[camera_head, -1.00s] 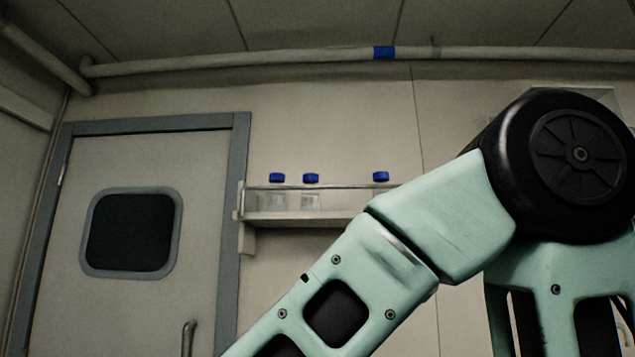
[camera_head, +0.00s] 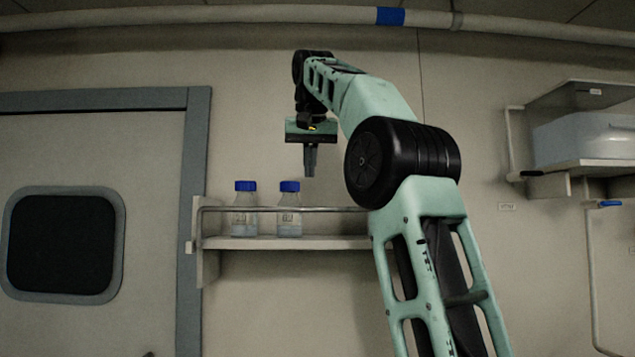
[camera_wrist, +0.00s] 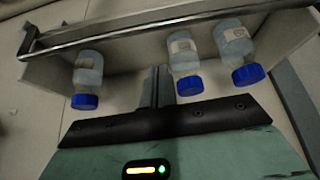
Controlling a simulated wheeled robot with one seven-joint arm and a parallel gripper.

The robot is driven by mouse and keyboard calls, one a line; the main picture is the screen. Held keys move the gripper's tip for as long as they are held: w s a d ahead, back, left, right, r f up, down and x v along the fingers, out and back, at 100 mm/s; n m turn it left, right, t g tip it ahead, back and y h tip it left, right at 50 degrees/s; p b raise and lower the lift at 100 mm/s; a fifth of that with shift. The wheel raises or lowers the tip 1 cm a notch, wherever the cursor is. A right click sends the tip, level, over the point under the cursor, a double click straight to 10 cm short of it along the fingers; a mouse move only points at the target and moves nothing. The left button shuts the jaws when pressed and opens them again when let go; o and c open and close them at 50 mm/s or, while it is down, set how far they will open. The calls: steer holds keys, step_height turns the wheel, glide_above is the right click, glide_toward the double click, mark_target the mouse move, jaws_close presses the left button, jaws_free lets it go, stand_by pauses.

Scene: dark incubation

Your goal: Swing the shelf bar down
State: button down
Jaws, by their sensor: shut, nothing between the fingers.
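The shelf bar (camera_head: 285,209) is a thin metal rail along the front of the wall shelf (camera_head: 290,243), standing above the shelf board. Its right part is hidden behind my arm. It also crosses the top of the wrist view (camera_wrist: 120,32). My gripper (camera_head: 310,166) points down above the bar, apart from it, with its fingers shut and empty. In the wrist view my gripper's fingers (camera_wrist: 160,80) show between the bottles.
Blue-capped bottles stand behind the bar: one at left (camera_head: 244,215), one beside it (camera_head: 289,215). A third bottle (camera_wrist: 87,75) shows in the wrist view. A door (camera_head: 90,200) is left; another shelf with a clear bin (camera_head: 580,138) is right.

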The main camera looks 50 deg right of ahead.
steer(key=shift+m, duration=0.4)
steer(key=d+f, duration=0.1)
steer(key=f, duration=0.1)
steer(key=d+f+b, duration=0.1)
steer(key=f, duration=0.1)
steer(key=d+f, duration=0.1)
steer(key=f, duration=0.2)
steer(key=shift+w+d, duration=0.15)
steer(key=shift+d, duration=0.05)
steer(key=shift+s+a+f, duration=0.25)
steer(key=shift+s+a, duration=0.05)
steer(key=shift+a, duration=0.05)
steer(key=shift+f+h+b, duration=0.1)
steer(key=shift+h+b, duration=0.2)
steer(key=shift+b, duration=0.1)
